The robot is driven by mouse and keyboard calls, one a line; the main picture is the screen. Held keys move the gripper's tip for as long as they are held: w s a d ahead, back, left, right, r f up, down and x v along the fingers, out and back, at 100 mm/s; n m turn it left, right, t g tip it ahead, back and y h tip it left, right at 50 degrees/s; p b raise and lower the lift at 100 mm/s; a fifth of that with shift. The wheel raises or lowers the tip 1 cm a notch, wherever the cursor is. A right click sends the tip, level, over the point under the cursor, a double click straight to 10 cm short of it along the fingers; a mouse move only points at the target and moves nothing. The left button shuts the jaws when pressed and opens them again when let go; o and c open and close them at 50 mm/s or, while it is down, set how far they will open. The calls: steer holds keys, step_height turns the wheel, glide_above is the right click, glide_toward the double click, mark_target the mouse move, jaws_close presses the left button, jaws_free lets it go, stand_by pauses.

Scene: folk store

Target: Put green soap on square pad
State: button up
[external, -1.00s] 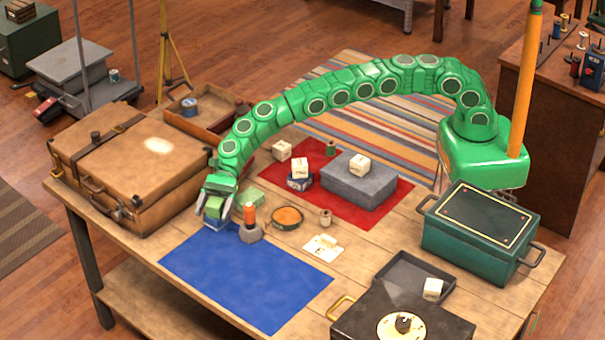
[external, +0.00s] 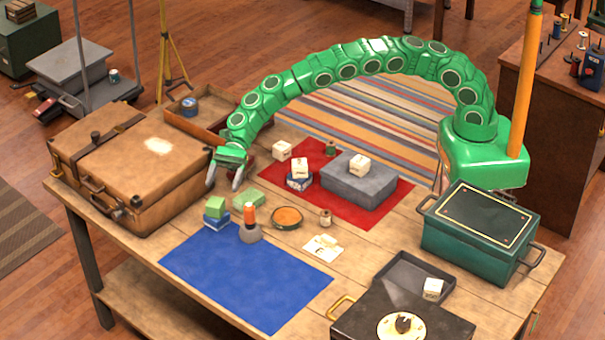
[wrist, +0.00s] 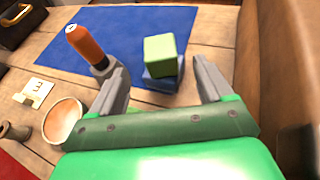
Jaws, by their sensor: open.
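In the wrist view the green soap (wrist: 160,56) rests on the blue block (wrist: 163,82), ahead of my fingers. A second, flatter green block (external: 248,199) lies on the wood just behind the orange-handled tool. My gripper (external: 225,183) is open and empty, raised above and behind the soap, its fingers apart from it. I cannot tell which item is the square pad.
The orange-handled tool (external: 249,218) stands close right of the soap. A brown suitcase (external: 130,165) stands to the left. A round orange-topped tin (external: 287,217), a grey box (external: 358,182) and a red mat (external: 290,201) lie to the right. Most of the blue mat is clear.

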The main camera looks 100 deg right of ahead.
steer(key=shift+v, duration=1)
